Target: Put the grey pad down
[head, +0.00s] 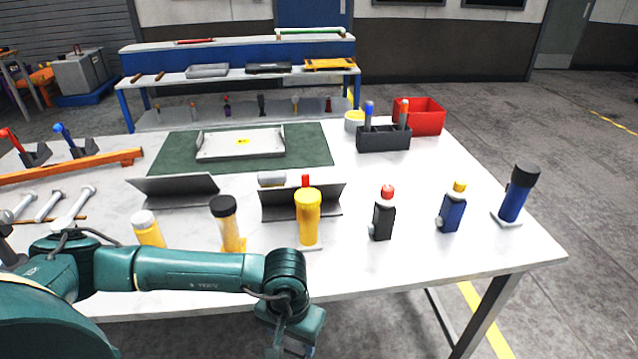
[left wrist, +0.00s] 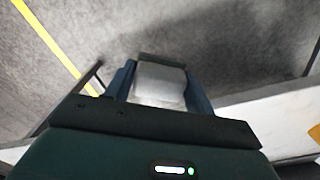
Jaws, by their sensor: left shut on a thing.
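The grey pad (left wrist: 160,82) shows in the left wrist view as a small pale grey block between the two blue-green fingers. My left gripper (left wrist: 161,92) is shut on it and holds it over the grey floor. In the head view my left gripper (head: 290,345) is low at the bottom, just in front of the table's front edge, pointing down; the pad cannot be made out clearly there. My right gripper is in neither view.
The white table (head: 420,262) carries a row of bottles near its front, including a yellow one (head: 308,218) and a black one (head: 383,215). A green mat (head: 315,150) with a metal tray (head: 240,153) lies behind. A red bin (head: 425,117) stands at back right.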

